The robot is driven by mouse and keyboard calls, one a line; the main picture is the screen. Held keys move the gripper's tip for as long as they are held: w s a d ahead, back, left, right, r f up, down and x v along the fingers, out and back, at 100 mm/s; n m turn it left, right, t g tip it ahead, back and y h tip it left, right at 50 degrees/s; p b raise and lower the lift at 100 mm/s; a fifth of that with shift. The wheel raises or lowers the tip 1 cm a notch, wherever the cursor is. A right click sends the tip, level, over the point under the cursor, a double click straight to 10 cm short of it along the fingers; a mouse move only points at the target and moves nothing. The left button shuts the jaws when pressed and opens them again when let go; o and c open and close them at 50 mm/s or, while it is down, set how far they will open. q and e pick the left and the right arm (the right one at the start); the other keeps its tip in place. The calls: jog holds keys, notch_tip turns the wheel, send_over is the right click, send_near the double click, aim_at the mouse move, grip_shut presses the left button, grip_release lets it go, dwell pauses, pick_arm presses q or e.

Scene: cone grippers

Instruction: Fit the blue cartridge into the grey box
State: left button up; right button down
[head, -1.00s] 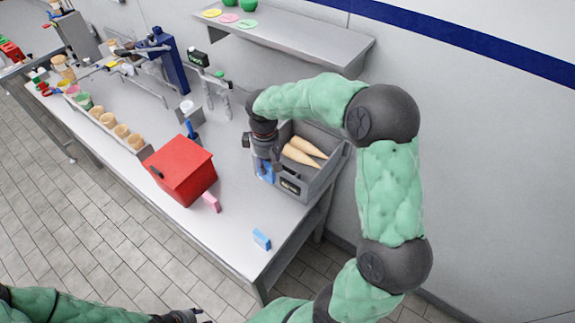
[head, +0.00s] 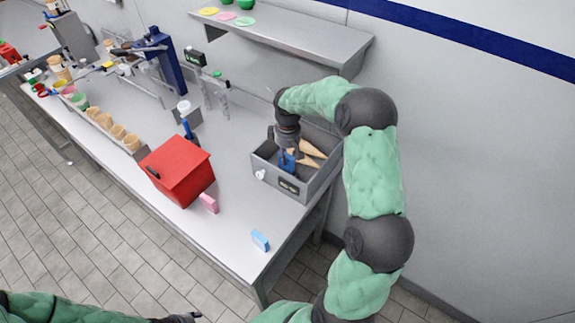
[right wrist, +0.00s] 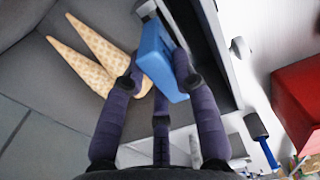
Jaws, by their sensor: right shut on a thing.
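The blue cartridge (right wrist: 158,60) is a flat blue block between the fingers of my right gripper (right wrist: 158,80). In the head view the cartridge (head: 287,160) shows under the right gripper (head: 288,152), over the open grey box (head: 303,190). The right wrist view shows it near the box's inner wall, beside a small light-grey part (right wrist: 146,9). Whether it touches that part or the box cannot be told. My left gripper (head: 185,318) shows only partly at the bottom edge, and its fingers are unclear.
Waffle cones (right wrist: 100,55) lie inside the grey box. A white knob (head: 260,174) sits on its front. A red box (head: 178,170), a pink block (head: 209,203) and a light-blue block (head: 260,240) are on the table (head: 235,220). A shelf (head: 290,40) hangs behind.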

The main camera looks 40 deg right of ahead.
aim_at(287, 165)
jog(key=shift+f+b, duration=0.4)
jog(key=shift+f, duration=1.95)
jog(key=shift+f, duration=0.1)
jog(key=shift+f, duration=0.15)
jog(key=c, duration=1)
grip_release()
jog(key=shift+o, duration=0.2)
notch_tip(287, 165, up, 12)
jog(key=shift+r+p, duration=0.25)
jog(key=shift+p, duration=0.75)
